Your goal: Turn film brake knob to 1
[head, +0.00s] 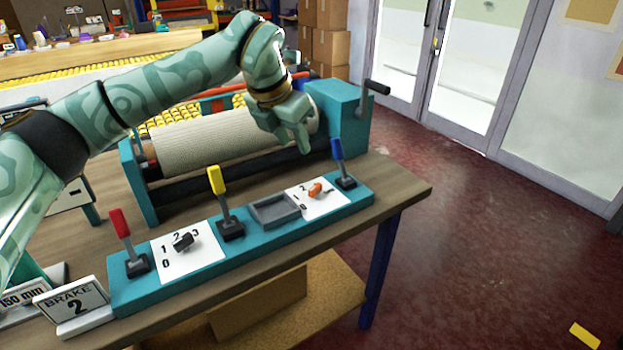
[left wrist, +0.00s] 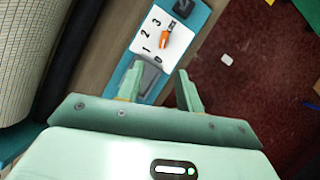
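An orange knob (head: 315,189) sits on a white dial plate (head: 322,206) at the right of a teal control panel (head: 290,232). In the left wrist view the orange knob (left wrist: 166,40) shows beside the digits 0 to 3; which digit it points to is unclear. A black knob (head: 184,241) sits on another white numbered plate (head: 200,262) at the left. I cannot tell which knob is the film brake. My left gripper (head: 304,143) hangs above and behind the orange knob, apart from it. In the left wrist view its fingers (left wrist: 160,88) are apart and empty.
Red (head: 121,228), yellow (head: 217,183) and blue (head: 338,152) levers stand on the panel, with a grey tray (head: 274,212) between knobs. A "BRAKE 2" sign (head: 76,305) stands at the left. A wrapped roll (head: 205,140) lies behind. Red floor (head: 480,250) is mostly clear.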

